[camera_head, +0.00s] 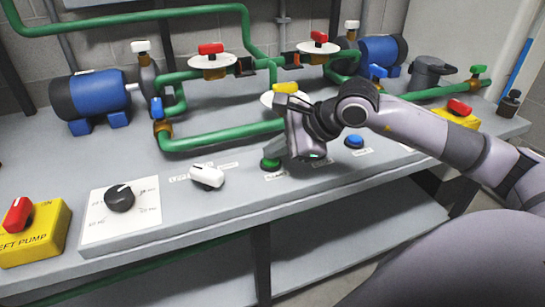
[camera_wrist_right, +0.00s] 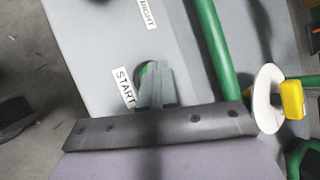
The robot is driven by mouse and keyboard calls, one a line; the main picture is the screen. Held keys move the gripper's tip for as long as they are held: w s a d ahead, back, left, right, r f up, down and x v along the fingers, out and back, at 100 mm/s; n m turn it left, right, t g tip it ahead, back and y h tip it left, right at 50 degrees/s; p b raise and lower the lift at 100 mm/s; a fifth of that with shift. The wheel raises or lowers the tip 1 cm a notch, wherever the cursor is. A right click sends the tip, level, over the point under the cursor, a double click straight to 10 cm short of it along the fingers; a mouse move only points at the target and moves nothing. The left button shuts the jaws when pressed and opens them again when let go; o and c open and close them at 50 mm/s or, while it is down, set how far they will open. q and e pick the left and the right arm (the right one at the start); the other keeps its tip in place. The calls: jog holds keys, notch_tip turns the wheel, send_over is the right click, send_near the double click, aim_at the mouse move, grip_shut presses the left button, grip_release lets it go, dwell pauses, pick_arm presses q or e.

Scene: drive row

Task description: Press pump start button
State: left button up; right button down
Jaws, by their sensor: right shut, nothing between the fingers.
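The green start button (camera_head: 270,164) sits on the front part of the grey bench, between the white selector knob and the blue button. My right gripper (camera_head: 274,153) is shut and empty, with its fingertips right at the green button. In the right wrist view the shut fingertips (camera_wrist_right: 151,80) cover most of the button, and only a bit of green (camera_wrist_right: 148,68) shows beside the START label (camera_wrist_right: 124,87). I cannot tell whether the fingers touch or press the button. My left gripper is not in view.
A white selector knob (camera_head: 207,175) lies left of the button and a blue button (camera_head: 354,141) right of it. Green pipes (camera_head: 215,138) with valves run behind. A black dial (camera_head: 120,198) and yellow left pump box (camera_head: 35,240) stand at the left.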

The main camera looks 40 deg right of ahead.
aim_at(274, 161)
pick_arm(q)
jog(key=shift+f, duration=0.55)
pick_arm(e)
jog(key=shift+f, duration=0.3)
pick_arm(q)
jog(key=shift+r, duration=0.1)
pick_arm(e)
jog(key=shift+r, duration=0.1)
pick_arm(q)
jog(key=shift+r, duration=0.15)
pick_arm(e)
jog(key=shift+w+a+r, duration=0.1)
jog(key=shift+r, duration=0.3)
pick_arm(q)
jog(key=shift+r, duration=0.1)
pick_arm(e)
jog(key=shift+r, duration=0.15)
jog(key=shift+w+r+p, duration=0.1)
jog(key=shift+r+p, duration=0.6)
jog(key=shift+p, duration=0.1)
pick_arm(q)
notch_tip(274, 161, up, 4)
jog(key=p, duration=0.3)
pick_arm(e)
notch_tip(274, 161, up, 5)
jog(key=shift+f, duration=0.2)
